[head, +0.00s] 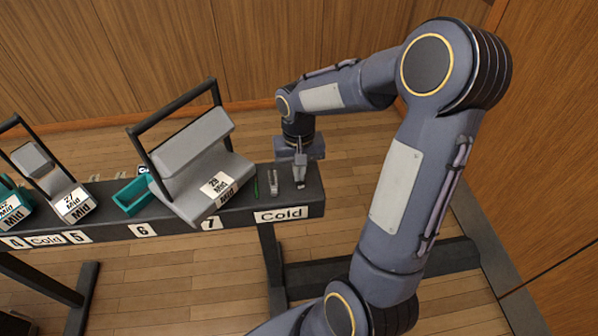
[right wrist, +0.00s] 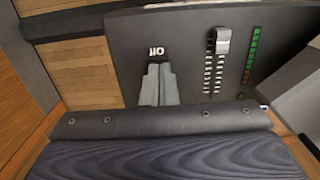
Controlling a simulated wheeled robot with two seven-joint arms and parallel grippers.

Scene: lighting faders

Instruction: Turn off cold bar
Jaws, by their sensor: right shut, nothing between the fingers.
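The panel marked "Cold" (head: 281,215) is the right end of a long dark bar. A grey fader knob (head: 273,182) stands there beside a thin green level strip (head: 256,188). In the right wrist view, the knob (right wrist: 222,40) sits at the upper end of its ticked track (right wrist: 212,72); the strip (right wrist: 250,55) shows green, orange and red segments. My right gripper (head: 300,184) is shut and empty, pointing down over the panel, to the right of the knob and apart from it. In the wrist view, its fingers (right wrist: 158,84) partly cover white lettering (right wrist: 157,55). My left gripper is out of view.
A grey lamp (head: 195,150) in a black yoke, labelled "29 Mid", stands left of the knob. A teal tray (head: 133,195) and another lamp, labelled "27 Mid" (head: 74,202), are farther left. Floor is open behind the bar, up to wooden walls.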

